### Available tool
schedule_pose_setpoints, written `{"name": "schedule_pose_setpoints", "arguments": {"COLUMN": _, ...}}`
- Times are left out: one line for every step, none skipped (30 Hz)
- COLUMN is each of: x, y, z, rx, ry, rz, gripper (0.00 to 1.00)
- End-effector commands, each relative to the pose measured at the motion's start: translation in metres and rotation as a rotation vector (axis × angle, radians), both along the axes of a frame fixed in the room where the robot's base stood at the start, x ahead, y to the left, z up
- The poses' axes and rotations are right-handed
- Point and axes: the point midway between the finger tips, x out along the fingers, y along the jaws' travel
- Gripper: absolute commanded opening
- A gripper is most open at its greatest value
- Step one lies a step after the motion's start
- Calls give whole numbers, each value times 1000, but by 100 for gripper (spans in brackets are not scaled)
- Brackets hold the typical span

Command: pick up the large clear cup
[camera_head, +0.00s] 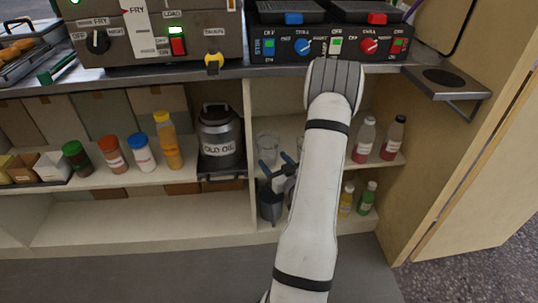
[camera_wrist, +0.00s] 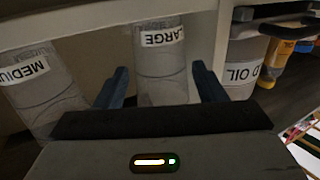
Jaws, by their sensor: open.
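In the head view the clear cup (camera_head: 267,147) stands on the shelf, just right of the divider. My gripper (camera_wrist: 159,72) is open, its two blue fingers pointing at the cup, one on each side in the picture. Whether they reach around it or stop short, I cannot tell. In the head view my gripper (camera_head: 275,163) is in front of the cup's lower part and hides some of it.
A clear cup labelled MEDIUM (camera_wrist: 45,92) stands close by, left in the wrist view. The OLD OIL canister (camera_head: 220,137) is beyond the divider (camera_head: 248,130). Red bottles (camera_head: 365,138) stand to the right. Smaller bottles (camera_head: 367,197) are on the shelf below. The counter edge (camera_head: 280,69) runs overhead.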

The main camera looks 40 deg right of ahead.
Motion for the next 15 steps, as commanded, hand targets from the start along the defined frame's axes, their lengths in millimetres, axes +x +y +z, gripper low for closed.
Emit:
{"name": "schedule_pose_setpoints", "arguments": {"x": 9, "y": -1, "z": -3, "rx": -5, "ry": -3, "rz": 3, "gripper": 64}}
{"name": "schedule_pose_setpoints", "arguments": {"x": 14, "y": -2, "z": -2, "rx": -4, "ry": -4, "rz": 2, "gripper": 64}}
{"name": "schedule_pose_setpoints", "arguments": {"x": 19, "y": -2, "z": -2, "rx": -3, "ry": -2, "rz": 3, "gripper": 64}}
{"name": "schedule_pose_setpoints", "arguments": {"x": 23, "y": -3, "z": -2, "rx": -3, "ry": -2, "rz": 2, "gripper": 64}}
{"name": "schedule_pose_setpoints", "arguments": {"x": 26, "y": -4, "z": -1, "rx": -3, "ry": -2, "rz": 0, "gripper": 64}}
{"name": "schedule_pose_setpoints", "arguments": {"x": 29, "y": -5, "z": -1, "rx": -2, "ry": -1, "rz": 0, "gripper": 64}}
{"name": "schedule_pose_setpoints", "arguments": {"x": 30, "y": -5, "z": -1, "rx": -1, "ry": 0, "rz": -1, "gripper": 64}}
{"name": "schedule_pose_setpoints", "arguments": {"x": 31, "y": -5, "z": -1, "rx": -1, "ry": 0, "rz": -1, "gripper": 64}}
{"name": "schedule_pose_setpoints", "arguments": {"x": 32, "y": -5, "z": 0, "rx": 0, "ry": 0, "rz": -1, "gripper": 64}}
{"name": "schedule_pose_setpoints", "arguments": {"x": 32, "y": -6, "z": 0, "rx": 0, "ry": 0, "rz": -2, "gripper": 64}}
{"name": "schedule_pose_setpoints", "arguments": {"x": 32, "y": -6, "z": 0, "rx": 0, "ry": 1, "rz": -2, "gripper": 64}}
{"name": "schedule_pose_setpoints", "arguments": {"x": 32, "y": -6, "z": 0, "rx": 0, "ry": 1, "rz": -2, "gripper": 64}}
{"name": "schedule_pose_setpoints", "arguments": {"x": 32, "y": -6, "z": 0, "rx": 0, "ry": 1, "rz": -2, "gripper": 64}}
{"name": "schedule_pose_setpoints", "arguments": {"x": 32, "y": -6, "z": 0, "rx": 0, "ry": 1, "rz": -2, "gripper": 64}}
{"name": "schedule_pose_setpoints", "arguments": {"x": 32, "y": -6, "z": 0, "rx": 0, "ry": 1, "rz": -2, "gripper": 62}}
